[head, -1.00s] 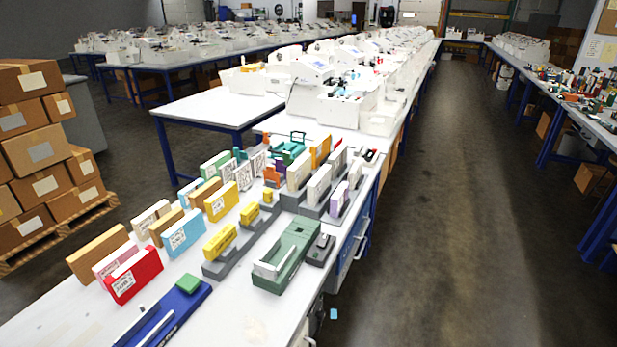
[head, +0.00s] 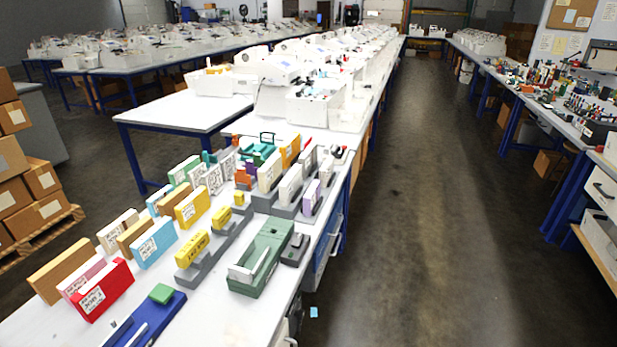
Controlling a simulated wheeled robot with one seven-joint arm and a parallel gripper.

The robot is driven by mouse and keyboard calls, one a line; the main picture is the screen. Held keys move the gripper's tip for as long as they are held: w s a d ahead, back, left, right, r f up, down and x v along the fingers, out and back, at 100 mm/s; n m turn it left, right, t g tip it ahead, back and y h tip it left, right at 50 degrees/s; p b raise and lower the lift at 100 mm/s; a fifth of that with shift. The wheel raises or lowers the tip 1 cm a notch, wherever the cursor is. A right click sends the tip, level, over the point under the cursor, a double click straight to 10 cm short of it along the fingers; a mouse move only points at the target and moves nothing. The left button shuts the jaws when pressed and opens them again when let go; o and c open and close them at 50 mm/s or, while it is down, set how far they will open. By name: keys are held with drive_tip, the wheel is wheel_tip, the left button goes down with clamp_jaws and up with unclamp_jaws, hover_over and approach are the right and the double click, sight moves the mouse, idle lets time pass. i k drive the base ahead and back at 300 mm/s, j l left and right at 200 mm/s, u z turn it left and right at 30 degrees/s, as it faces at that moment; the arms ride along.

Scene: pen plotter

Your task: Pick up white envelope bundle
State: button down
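Several upright white bundles that could be the white envelope bundle stand on the near table. Two plain white bundles, one farther (head: 269,172) and one nearer (head: 290,185), stand in grey holders near the right edge, with another pale one (head: 309,159) behind. A cream-white bundle (head: 118,231) with a printed label stands at the left. I cannot tell which is the envelope bundle. My gripper is not in view.
A red bundle (head: 103,290), a blue bundle (head: 152,243), a yellow bundle (head: 193,205), a green device (head: 263,257) and a blue tray (head: 150,320) share the table. An open aisle (head: 410,240) lies to the right; stacked boxes (head: 30,190) stand left.

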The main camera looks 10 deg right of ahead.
sight(326, 171)
drive_tip(key=z, duration=0.8)
drive_tip(key=i+l+z, duration=0.15)
drive_tip(key=i+z, duration=0.15)
drive_tip(key=i, duration=0.25)
drive_tip(key=i+z, duration=0.3)
drive_tip(key=i, duration=2.1)
drive_tip(key=i+l+u, duration=0.15)
drive_tip(key=i, duration=0.3)
drive_tip(key=i+u, duration=0.2)
drive_tip(key=i, duration=0.3)
drive_tip(key=i+l+u, duration=0.15)
drive_tip(key=i, duration=0.3)
drive_tip(key=l+u, duration=0.1)
drive_tip(key=u, duration=3.3)
